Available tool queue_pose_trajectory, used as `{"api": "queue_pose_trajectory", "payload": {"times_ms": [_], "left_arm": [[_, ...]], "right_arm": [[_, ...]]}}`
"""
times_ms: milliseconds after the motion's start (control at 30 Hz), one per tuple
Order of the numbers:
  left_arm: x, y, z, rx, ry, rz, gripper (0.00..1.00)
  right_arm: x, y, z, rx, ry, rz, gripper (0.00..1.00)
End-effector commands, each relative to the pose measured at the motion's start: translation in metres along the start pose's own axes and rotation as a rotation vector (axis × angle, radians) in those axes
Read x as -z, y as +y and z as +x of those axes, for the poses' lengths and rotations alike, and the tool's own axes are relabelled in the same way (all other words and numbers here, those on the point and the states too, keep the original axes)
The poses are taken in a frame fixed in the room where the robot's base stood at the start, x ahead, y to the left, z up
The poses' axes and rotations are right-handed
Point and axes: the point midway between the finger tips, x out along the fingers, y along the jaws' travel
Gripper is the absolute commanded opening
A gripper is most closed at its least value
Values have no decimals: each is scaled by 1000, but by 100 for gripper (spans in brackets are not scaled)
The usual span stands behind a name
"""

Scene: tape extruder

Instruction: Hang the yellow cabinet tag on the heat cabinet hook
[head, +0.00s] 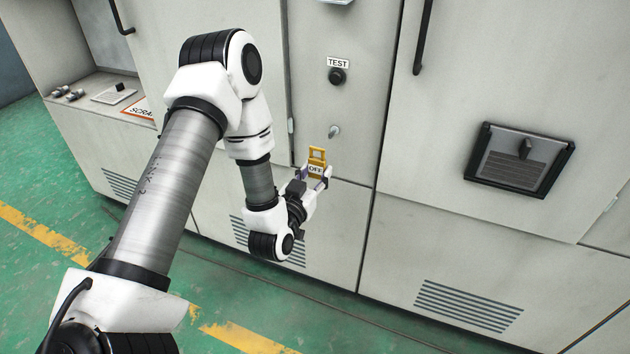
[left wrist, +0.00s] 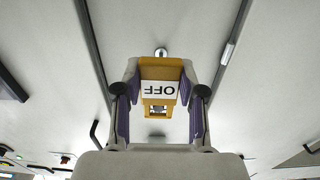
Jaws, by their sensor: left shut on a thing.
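The yellow cabinet tag (head: 317,156) has a white label reading OFF and a slotted top. My left gripper (head: 315,178) is shut on the tag and holds it upright in front of the cabinet. In the left wrist view, the tag (left wrist: 160,88) sits between the two fingers (left wrist: 160,108), its label upside down. The metal hook (head: 334,131) sticks out of the cabinet panel just above and slightly right of the tag. In the left wrist view, the hook's round end (left wrist: 161,52) shows just beyond the tag. The tag appears apart from the hook. My right gripper is not in view.
A black knob (head: 337,76) under a TEST label is above the hook. A recessed black-framed switch panel (head: 519,158) is to the right. Black door handles (head: 423,38) stick out from the cabinet. A shelf at left holds a SCRAP sign (head: 139,108). Green floor (head: 50,190) is clear.

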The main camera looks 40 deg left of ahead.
Motion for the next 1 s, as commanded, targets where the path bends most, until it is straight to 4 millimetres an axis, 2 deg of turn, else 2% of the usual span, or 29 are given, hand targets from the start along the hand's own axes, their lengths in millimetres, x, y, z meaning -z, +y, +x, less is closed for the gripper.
{"api": "queue_pose_trajectory", "payload": {"times_ms": [1000], "left_arm": [[-6,-1,73,1,2,0,0]], "right_arm": [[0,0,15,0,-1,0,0]]}}
